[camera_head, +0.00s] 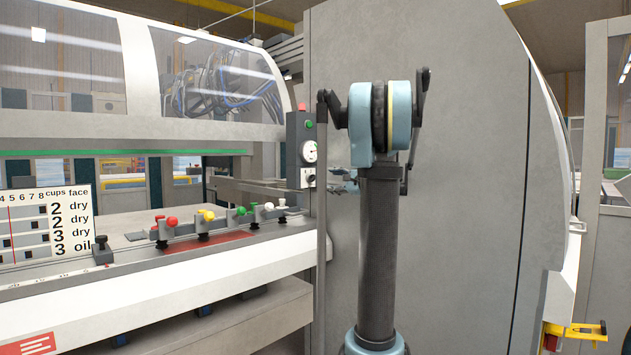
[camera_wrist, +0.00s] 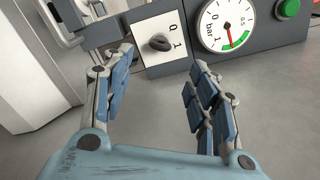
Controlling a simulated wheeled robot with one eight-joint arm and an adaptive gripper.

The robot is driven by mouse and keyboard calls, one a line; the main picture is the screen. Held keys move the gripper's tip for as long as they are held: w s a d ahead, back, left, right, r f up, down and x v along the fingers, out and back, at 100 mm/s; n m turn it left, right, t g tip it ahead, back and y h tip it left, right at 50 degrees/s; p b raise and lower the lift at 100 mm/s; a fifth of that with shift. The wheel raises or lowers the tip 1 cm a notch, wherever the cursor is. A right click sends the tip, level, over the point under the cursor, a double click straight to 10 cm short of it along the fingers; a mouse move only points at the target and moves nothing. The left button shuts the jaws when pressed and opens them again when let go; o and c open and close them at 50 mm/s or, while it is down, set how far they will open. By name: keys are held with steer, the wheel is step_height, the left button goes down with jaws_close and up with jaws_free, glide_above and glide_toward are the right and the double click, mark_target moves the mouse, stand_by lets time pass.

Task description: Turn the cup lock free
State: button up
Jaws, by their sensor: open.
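No part is labelled as the cup lock, so I cannot tell for sure which one it is. A black rotary knob (camera_wrist: 159,43) sits on a white plate marked 0 and 1 in the wrist view; it shows small on the grey control box (camera_head: 293,150) in the head view. My gripper (camera_wrist: 160,72) is open and empty, its blue-padded fingers spread to either side below the knob in the picture. No contact with the knob shows. In the head view my gripper (camera_head: 345,182) is mostly hidden behind my arm.
A pressure gauge (camera_wrist: 227,24) and a green button (camera_wrist: 289,8) adjoin the knob. A rail at left carries red (camera_head: 172,221), yellow (camera_head: 209,215), green and white ball handles and a black knob (camera_head: 101,250). A chart (camera_head: 45,228) lists cups and face. A large grey panel (camera_head: 460,180) stands right.

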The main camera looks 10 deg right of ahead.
mark_target(312, 178)
steer(key=x, duration=1)
steer(key=shift+w+a, duration=0.25)
steer(key=shift+c, duration=0.5)
steer(key=c, duration=1)
